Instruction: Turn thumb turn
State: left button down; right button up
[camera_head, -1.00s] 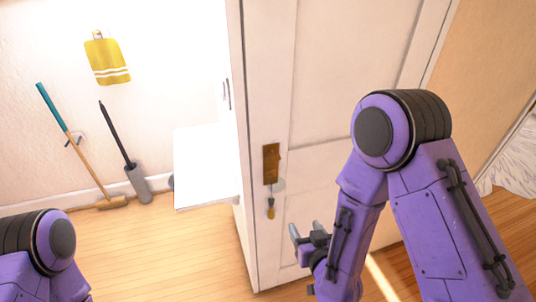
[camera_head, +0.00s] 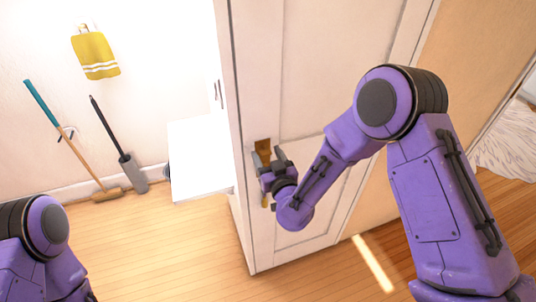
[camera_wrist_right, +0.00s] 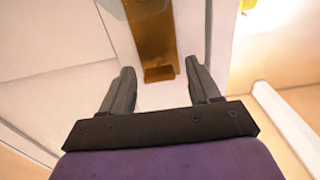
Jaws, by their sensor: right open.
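The white door (camera_head: 290,90) carries a tall brass plate (camera_head: 263,147), which also shows in the right wrist view (camera_wrist_right: 150,30). My right gripper (camera_head: 270,160) is at the plate and covers its lower part in the head view. In the right wrist view the two fingers (camera_wrist_right: 159,72) are apart with nothing between them, and the plate's lower end lies just beyond the gap. I cannot make out the thumb turn itself. My left gripper is out of view; only part of my left arm shows at the lower left.
A white surface (camera_head: 198,160) juts out left of the door. A broom (camera_head: 75,148), a dark-handled brush (camera_head: 115,140) and a yellow cloth (camera_head: 95,54) are along the left wall. The wooden floor (camera_head: 160,240) in front is clear.

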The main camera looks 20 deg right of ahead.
jog(key=c, duration=1.1)
jog(key=shift+o, duration=0.3)
